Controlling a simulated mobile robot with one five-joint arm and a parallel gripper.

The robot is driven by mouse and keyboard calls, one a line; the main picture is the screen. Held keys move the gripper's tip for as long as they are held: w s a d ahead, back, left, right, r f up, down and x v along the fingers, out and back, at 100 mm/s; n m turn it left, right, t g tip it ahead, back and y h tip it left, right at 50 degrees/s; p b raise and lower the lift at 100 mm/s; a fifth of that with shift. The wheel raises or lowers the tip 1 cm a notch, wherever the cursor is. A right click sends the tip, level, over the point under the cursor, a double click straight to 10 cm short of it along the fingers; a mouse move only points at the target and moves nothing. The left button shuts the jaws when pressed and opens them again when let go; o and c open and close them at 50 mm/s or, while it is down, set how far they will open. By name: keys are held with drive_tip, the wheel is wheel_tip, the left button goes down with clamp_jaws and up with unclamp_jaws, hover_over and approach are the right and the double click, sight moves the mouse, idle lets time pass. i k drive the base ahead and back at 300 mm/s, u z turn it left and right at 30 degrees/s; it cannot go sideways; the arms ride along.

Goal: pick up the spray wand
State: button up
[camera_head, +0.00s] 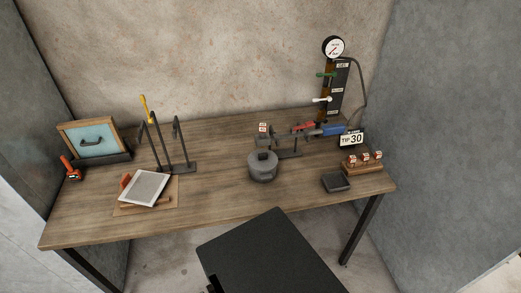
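What looks like the spray wand is a slim tool with a blue handle (334,129) at the right back of the table. A dark hose (363,95) curves down from the gauge panel toward its right end. Its left part, near a red piece (303,126), lies over or beside a small dark stand (289,154); I cannot tell exactly how it rests. My gripper is not in view; only a black part of my own body shows at the bottom.
A "TIP 30" sign (351,139), a dark tray (336,182) and a wooden block with small tags (363,167) are at the right. A black rack (180,167) and framed board (93,138) stand left. The table's middle front is clear.

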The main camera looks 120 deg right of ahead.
sight(263, 139)
drive_tip(key=i, duration=1.35)
drive_tip(key=z, duration=5.2)
drive_tip(key=i, duration=1.55)
drive_tip(key=k, duration=0.15)
drive_tip(key=u, duration=0.05)
